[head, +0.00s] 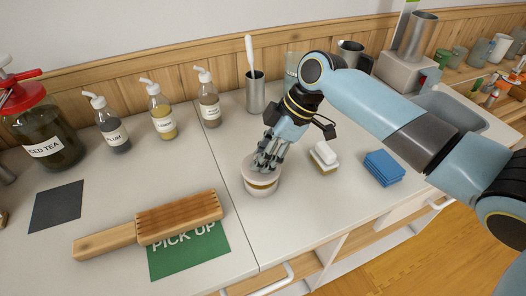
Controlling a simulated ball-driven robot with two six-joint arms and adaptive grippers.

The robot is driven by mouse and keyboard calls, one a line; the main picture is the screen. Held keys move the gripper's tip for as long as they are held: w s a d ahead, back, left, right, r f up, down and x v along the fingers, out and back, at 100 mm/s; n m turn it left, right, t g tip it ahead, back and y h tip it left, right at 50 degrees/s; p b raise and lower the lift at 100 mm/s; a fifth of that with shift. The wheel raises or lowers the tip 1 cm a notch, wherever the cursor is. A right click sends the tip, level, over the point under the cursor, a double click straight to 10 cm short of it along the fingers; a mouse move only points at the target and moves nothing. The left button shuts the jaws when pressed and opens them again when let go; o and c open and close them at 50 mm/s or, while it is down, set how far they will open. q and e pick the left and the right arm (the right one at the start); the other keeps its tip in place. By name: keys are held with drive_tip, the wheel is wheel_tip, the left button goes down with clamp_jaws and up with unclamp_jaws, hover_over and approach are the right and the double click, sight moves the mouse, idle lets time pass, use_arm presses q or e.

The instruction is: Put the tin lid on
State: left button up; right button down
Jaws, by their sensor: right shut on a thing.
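A small round pale tin (262,191) stands on the counter near the middle of the head view, with a yellowish band showing below its top. A pale round lid (252,176) is at the top of the tin, under my right fingers. My right gripper (267,167) reaches down from above and is shut on the lid. The fingers hide part of the lid, so I cannot tell whether it is seated or held just above the rim. My left gripper is not in view.
Blue sponges (383,168) and a white-handled brush (324,155) lie to the right. Pump bottles (163,112) and a metal cup (256,94) stand behind.

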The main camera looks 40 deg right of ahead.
drive_tip(key=shift+f, duration=0.6)
drive_tip(key=shift+f+b, duration=0.9)
drive_tip(key=shift+f, duration=0.05)
drive_tip(key=c, duration=0.9)
unclamp_jaws()
drive_tip(key=shift+c, duration=0.2)
drive_tip(key=shift+r, duration=0.1)
drive_tip(key=v, duration=1.2)
